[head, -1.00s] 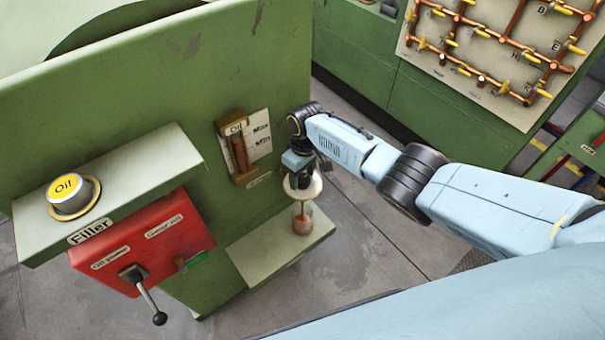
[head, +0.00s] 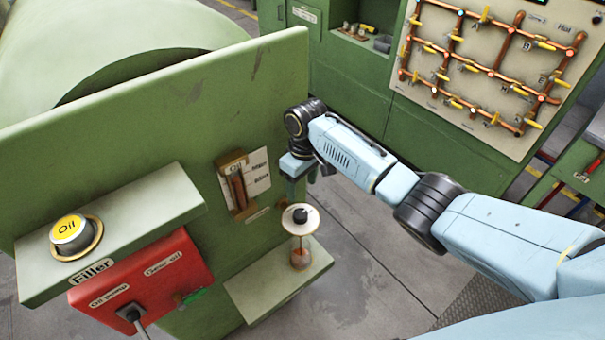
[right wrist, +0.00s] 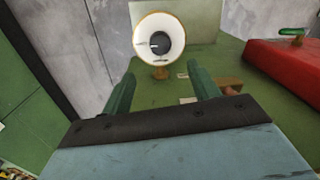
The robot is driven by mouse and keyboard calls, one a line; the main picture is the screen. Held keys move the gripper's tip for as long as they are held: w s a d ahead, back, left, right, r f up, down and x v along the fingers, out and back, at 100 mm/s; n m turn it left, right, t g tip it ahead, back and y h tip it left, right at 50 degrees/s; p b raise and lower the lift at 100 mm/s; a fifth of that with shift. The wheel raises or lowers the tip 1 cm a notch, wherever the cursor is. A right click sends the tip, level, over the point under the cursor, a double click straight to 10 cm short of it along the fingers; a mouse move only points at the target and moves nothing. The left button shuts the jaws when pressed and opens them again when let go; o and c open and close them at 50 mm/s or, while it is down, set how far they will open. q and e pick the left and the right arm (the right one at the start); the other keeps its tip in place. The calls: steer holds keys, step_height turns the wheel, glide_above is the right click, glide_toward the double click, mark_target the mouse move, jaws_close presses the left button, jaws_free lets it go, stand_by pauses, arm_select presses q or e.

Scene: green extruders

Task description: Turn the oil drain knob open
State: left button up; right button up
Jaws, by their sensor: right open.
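The dark knob (head: 300,214) sits on a round white disc (head: 290,222) with a gold rim. Below the disc is a clear vessel with brown content (head: 300,257), standing on a pale green shelf. My right gripper (head: 297,187) is behind and above the knob in the head view, clear of it. In the right wrist view the knob (right wrist: 160,44) and disc show beyond the open green fingers (right wrist: 161,72), with nothing between them. My left gripper is out of view.
A green panel wall (head: 140,120) stands behind, with an oil level gauge (head: 236,188) close to the gripper. At left are a yellow Oil cap (head: 68,228) on a ledge and a red control box (head: 150,280). Open floor (head: 380,290) lies to the right.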

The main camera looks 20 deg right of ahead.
steer(key=shift+d+r, duration=0.1)
steer(key=shift+r, duration=1.2)
